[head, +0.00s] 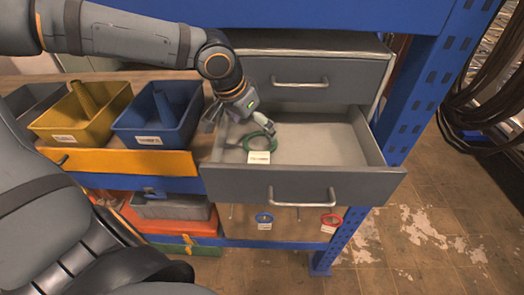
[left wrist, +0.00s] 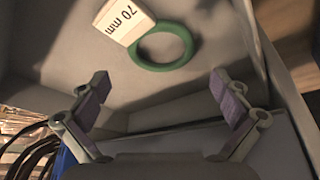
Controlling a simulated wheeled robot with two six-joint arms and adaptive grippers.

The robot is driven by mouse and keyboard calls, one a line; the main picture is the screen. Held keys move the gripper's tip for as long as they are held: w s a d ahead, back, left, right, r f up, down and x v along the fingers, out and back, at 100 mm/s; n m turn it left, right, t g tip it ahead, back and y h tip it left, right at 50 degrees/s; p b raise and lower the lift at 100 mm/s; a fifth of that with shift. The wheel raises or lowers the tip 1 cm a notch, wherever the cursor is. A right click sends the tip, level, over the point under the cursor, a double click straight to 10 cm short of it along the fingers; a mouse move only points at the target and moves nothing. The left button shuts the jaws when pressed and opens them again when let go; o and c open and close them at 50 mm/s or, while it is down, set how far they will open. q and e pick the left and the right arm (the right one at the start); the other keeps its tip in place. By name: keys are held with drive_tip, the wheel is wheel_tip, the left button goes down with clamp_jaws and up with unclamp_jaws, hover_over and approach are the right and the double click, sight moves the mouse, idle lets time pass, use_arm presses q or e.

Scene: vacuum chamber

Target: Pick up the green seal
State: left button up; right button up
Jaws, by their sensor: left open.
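The green seal (head: 247,141) is a ring lying in the open grey drawer (head: 300,187), near its left side. A white tag (head: 259,158) is attached to it. In the left wrist view the seal (left wrist: 160,67) lies flat on the drawer floor, and its tag (left wrist: 124,20) reads "70 mm". My left gripper (head: 240,121) is in the drawer area, just above and behind the seal. In the left wrist view my left gripper (left wrist: 160,90) has its fingers spread wide and empty, with the seal ahead of them. My right gripper is not in view.
A yellow bin (head: 85,117) and a blue bin (head: 160,118) stand left of the drawer. A closed drawer (head: 300,82) is above. Blue and red rings (head: 264,218) (head: 331,220) hang below. A blue post (head: 425,90) stands right. The drawer's right half is clear.

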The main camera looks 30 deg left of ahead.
sight(260, 144)
use_arm(q)
drive_tip(key=x, duration=0.2)
drive_tip(key=p+x, duration=0.1)
drive_tip(key=x, duration=0.1)
drive_tip(key=shift+s+a+f, duration=0.15)
drive_tip(key=shift+a+f, duration=0.1)
drive_tip(key=shift+w+d+f, duration=0.15)
drive_tip(key=shift+w+f, duration=0.1)
drive_tip(key=shift+w, duration=0.05)
drive_tip(key=shift+s+r, duration=0.1)
drive_tip(key=shift+s, duration=0.1)
drive_tip(key=c, duration=0.6)
drive_tip(key=shift+s+d, duration=0.1)
drive_tip(key=shift+d, duration=0.1)
drive_tip(key=c, duration=1)
drive_tip(key=shift+w+a, duration=0.2)
drive_tip(key=shift+a, duration=0.1)
clamp_jaws()
